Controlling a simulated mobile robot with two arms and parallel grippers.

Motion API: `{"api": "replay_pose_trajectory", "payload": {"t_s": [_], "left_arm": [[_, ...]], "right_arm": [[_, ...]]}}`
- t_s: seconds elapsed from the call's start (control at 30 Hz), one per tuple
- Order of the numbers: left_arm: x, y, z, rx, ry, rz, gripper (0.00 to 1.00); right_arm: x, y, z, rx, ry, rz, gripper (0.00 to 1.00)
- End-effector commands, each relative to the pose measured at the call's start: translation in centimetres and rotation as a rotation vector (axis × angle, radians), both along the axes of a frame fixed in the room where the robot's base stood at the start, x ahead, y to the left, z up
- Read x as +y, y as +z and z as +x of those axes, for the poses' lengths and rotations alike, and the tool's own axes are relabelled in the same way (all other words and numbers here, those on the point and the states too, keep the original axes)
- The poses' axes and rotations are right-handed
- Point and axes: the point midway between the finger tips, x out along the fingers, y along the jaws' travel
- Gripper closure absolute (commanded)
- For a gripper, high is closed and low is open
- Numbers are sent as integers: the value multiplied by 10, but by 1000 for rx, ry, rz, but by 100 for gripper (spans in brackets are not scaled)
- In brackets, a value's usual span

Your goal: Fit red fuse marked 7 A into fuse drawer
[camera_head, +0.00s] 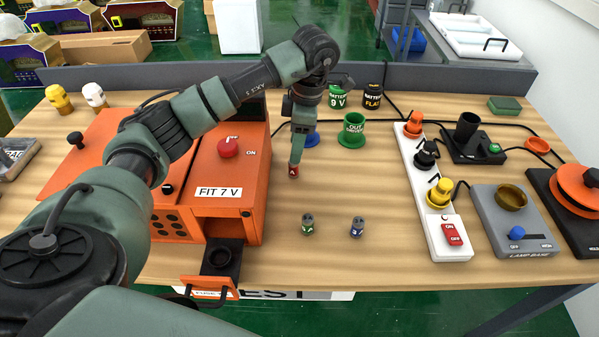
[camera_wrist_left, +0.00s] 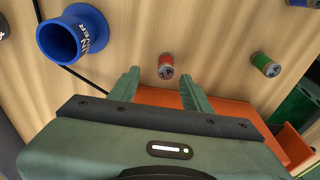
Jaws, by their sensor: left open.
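The red fuse (camera_head: 293,171) stands on the wooden table just right of the orange box; its marking is too small to read. In the left wrist view the red fuse (camera_wrist_left: 165,60) appears between and just beyond the fingertips. My left gripper (camera_head: 296,160) points down close to it, open and empty (camera_wrist_left: 159,78). The fuse drawer (camera_head: 220,272) is pulled out at the front of the orange box and has a round black socket (camera_head: 221,257). A green fuse (camera_head: 308,226) and a blue fuse (camera_head: 357,228) stand nearer the table's front. My right gripper is out of view.
The orange box (camera_head: 225,175) bears a "FIT 7 V" label and a red knob. Blue and green cups (camera_head: 353,132) stand behind the gripper. A white socket strip (camera_head: 418,185) and a grey lamp base (camera_head: 513,222) are on the right.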

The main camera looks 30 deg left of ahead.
Motion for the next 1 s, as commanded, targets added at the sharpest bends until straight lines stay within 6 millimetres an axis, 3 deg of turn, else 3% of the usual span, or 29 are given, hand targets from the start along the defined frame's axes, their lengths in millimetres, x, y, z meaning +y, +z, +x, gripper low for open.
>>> {"api": "replay_pose_trajectory", "payload": {"t_s": [0.03,0.17,0.4,0.53,0.67,0.87,1.0], "left_arm": [[0,-6,-2,2,-1,0,52],[0,-20,-7,3,-4,0,52],[1,-52,-11,0,-4,-1,52],[2,-56,-11,-2,-5,0,52],[2,-56,-11,-2,-5,0,52],[2,-56,-11,-2,-5,0,100],[2,-56,-11,-2,-5,-1,100]], "right_arm": [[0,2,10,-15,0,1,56],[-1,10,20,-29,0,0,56],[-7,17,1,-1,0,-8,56],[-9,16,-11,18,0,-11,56],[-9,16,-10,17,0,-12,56],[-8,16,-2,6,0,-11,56],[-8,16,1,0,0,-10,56]]}}
